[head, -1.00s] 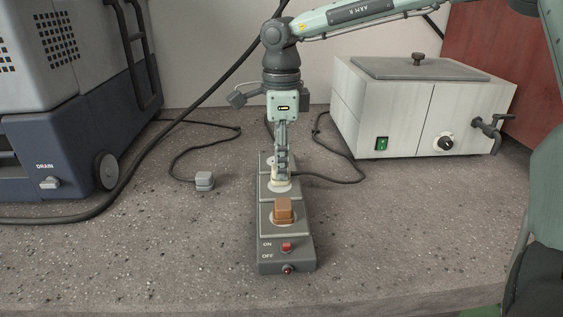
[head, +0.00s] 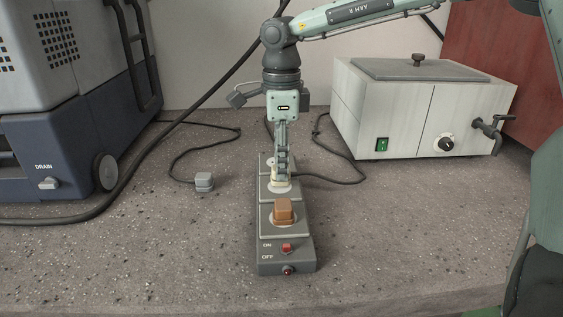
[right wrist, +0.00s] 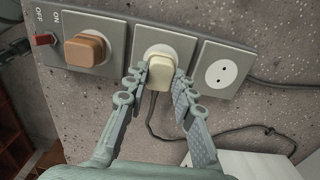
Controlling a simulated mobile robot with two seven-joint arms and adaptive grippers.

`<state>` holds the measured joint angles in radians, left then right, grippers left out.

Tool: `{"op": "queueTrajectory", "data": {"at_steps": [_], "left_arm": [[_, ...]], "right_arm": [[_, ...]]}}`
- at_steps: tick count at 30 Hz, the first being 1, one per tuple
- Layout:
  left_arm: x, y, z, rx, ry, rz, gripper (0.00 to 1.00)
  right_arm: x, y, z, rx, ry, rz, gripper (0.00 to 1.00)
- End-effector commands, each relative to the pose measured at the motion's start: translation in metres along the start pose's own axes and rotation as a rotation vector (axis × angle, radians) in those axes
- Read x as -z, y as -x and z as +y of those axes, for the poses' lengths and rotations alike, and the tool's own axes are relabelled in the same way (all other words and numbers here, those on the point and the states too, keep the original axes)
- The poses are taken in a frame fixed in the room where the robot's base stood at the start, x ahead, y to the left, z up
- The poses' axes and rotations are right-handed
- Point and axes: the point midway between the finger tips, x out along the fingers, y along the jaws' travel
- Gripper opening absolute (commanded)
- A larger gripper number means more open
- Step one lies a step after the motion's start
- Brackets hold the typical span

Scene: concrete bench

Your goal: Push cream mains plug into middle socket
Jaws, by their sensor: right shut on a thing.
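The cream mains plug (right wrist: 162,72) sits at the middle socket (right wrist: 143,38) of the power strip (head: 268,248), and its face covers the socket holes. I cannot tell whether it is fully seated. My right gripper (right wrist: 160,88) is shut on the plug, with a finger on each side of it. In the head view my right gripper (head: 281,176) points straight down over the middle socket and mostly hides the cream plug (head: 276,183). A brown plug (head: 283,210) is in the socket nearest the switch. The far socket (right wrist: 221,73) is empty.
A red switch (head: 286,247) is at the strip's near end. A grey plug (head: 204,181) lies loose on the bench to the left. A cream heated bath (head: 420,115) stands back right, a blue-grey machine (head: 75,150) at left. The front of the bench is clear.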

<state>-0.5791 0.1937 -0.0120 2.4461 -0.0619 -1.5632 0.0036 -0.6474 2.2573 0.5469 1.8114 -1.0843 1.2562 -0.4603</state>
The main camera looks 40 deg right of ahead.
Motion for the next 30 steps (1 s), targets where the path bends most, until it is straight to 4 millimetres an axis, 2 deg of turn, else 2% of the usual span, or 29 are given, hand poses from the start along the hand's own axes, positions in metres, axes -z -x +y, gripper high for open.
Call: {"op": "queueTrajectory", "data": {"at_steps": [30], "left_arm": [[-0.0016, -0.0051, 0.0011, 0.0, 0.0, 0.0, 0.0]], "right_arm": [[-0.0001, -0.0002, -0.0002, 0.001, 0.0, 0.0, 0.0]]}}
